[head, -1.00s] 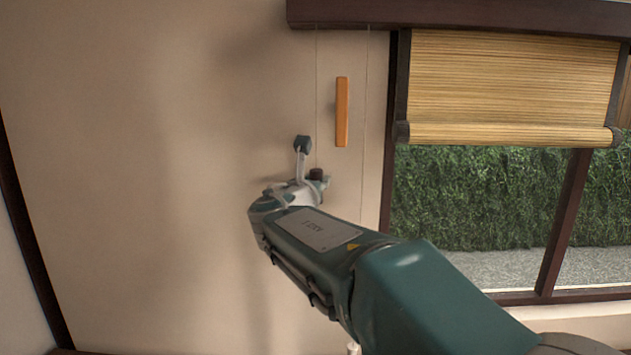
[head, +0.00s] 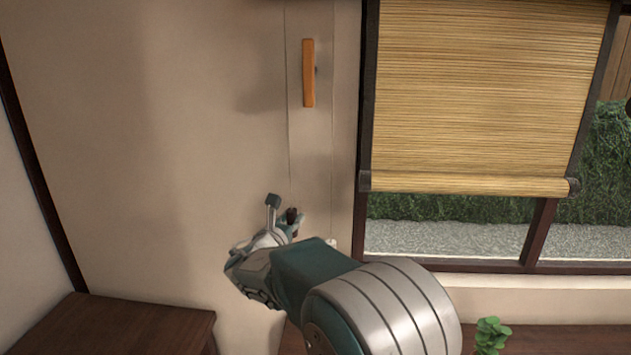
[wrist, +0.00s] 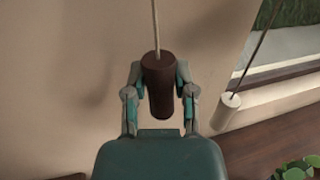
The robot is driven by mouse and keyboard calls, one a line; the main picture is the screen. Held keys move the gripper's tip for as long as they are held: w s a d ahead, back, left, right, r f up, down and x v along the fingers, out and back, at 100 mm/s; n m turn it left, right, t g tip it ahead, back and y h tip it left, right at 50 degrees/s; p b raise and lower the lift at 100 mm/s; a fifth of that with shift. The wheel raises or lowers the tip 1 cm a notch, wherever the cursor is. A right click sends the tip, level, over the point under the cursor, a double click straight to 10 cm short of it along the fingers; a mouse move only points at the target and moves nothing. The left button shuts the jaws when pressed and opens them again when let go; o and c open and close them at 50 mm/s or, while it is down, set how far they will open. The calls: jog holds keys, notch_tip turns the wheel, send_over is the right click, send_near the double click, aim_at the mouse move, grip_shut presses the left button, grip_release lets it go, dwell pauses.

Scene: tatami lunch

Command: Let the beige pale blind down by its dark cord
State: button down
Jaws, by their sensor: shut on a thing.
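The beige blind (head: 480,100) hangs over the upper window, its rolled bottom bar (head: 470,184) above the sill with hedge and gravel showing below. The dark cord ends in a dark brown cylindrical pull (wrist: 158,85), which also shows small in the head view (head: 292,214). My gripper (wrist: 157,92) is shut on this pull, one finger on each side. The cord (wrist: 155,25) runs up straight from the pull. A second cord with a white pull (wrist: 230,105) hangs apart to the right; the white pull also shows in the head view (head: 331,242).
An orange wooden piece (head: 308,73) is on the wall between the cords, above my gripper. A dark wooden surface (head: 130,325) stands at lower left. A green plant (head: 490,335) is at lower right. The wall left of my gripper is clear.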

notch_tip(320, 180, down, 27)
jog(key=c, duration=0.6)
grip_release()
jog(key=shift+f, duration=0.1)
jog(key=shift+o, duration=0.9)
jog(key=shift+w+a, duration=0.1)
jog(key=shift+a, duration=0.05)
jog(key=v, duration=1.2)
jog(key=shift+a, duration=0.2)
